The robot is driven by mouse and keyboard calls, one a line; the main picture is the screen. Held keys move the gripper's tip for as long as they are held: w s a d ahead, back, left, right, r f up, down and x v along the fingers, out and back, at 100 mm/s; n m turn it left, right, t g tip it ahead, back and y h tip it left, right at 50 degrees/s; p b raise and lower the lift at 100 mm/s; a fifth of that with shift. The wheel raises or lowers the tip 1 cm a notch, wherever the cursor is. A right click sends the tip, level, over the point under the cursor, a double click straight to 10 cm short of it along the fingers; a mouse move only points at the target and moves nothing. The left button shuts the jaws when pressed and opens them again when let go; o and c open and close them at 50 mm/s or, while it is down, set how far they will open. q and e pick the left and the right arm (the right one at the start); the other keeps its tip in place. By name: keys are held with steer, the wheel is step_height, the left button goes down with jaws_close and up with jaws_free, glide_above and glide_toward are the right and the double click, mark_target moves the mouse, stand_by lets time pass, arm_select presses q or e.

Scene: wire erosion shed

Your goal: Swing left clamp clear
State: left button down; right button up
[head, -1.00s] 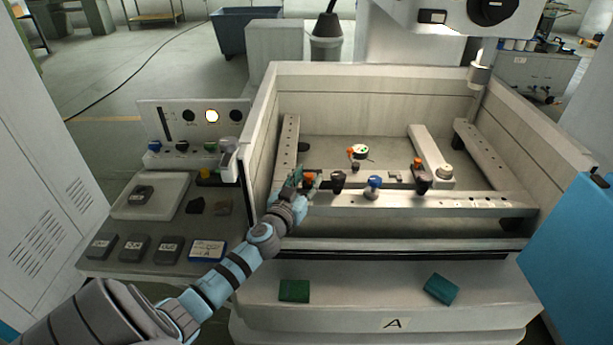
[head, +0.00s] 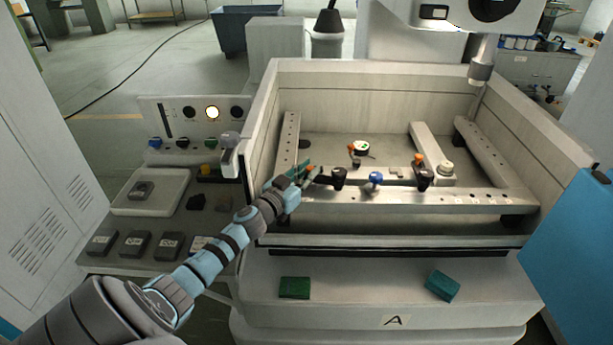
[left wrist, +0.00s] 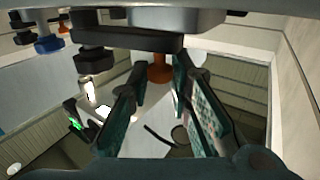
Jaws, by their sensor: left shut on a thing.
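The left clamp (head: 339,178) has a black knob and sits near the left end of the front rail. Its orange-tipped end (head: 309,168) points left, toward the left tank wall. My left gripper (head: 303,175) is at this end, shut on it. In the left wrist view, the orange piece (left wrist: 160,72) stands between the two green finger pads, under a dark bar. The pads hide part of the hold. The right clamp (head: 425,178), with a black knob and orange tip, stands further right on the same rail. My right gripper is not in view.
A blue knob (head: 375,179) stands on the front rail (head: 470,200) between the clamps. The left tank wall (head: 262,130) is close beside my gripper.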

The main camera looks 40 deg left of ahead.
arm_select(q)
steer(key=shift+w+a+m+h+p, duration=0.2)
steer(key=shift+m+h+p, duration=0.1)
steer(key=shift+h, duration=0.3)
steer(key=c, duration=1.5)
jaws_free()
